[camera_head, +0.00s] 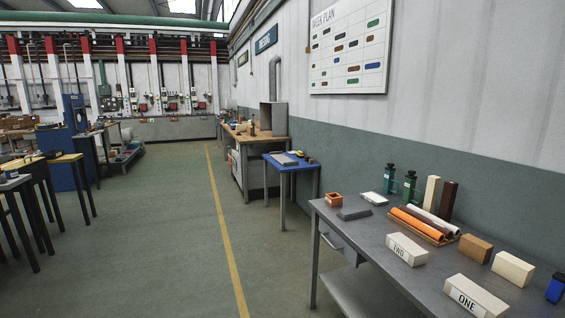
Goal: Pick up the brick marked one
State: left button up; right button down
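The brick marked ONE (475,297) is a pale cream block lying on the grey metal table (366,235), near its front edge at the lower right. Its label faces me. A similar pale brick marked TWO (407,249) lies farther along the same table, to the left of and behind it. The two bricks are apart. Neither of my grippers shows in this view.
On the table stand a brown block (474,248), an unmarked cream block (512,269), orange and white rolls (420,222), upright blocks (432,193), green bottles (409,185) and a blue object (556,287). A blue-topped table (289,161) stands beyond.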

aim_at(481, 303)
jog(key=l+z, duration=0.1)
jog(key=z, duration=0.35)
jog(key=i+z, duration=0.1)
jog(key=z, duration=0.35)
jog(key=l+z, duration=0.1)
jog(key=z, duration=0.3)
jog(key=i, duration=0.05)
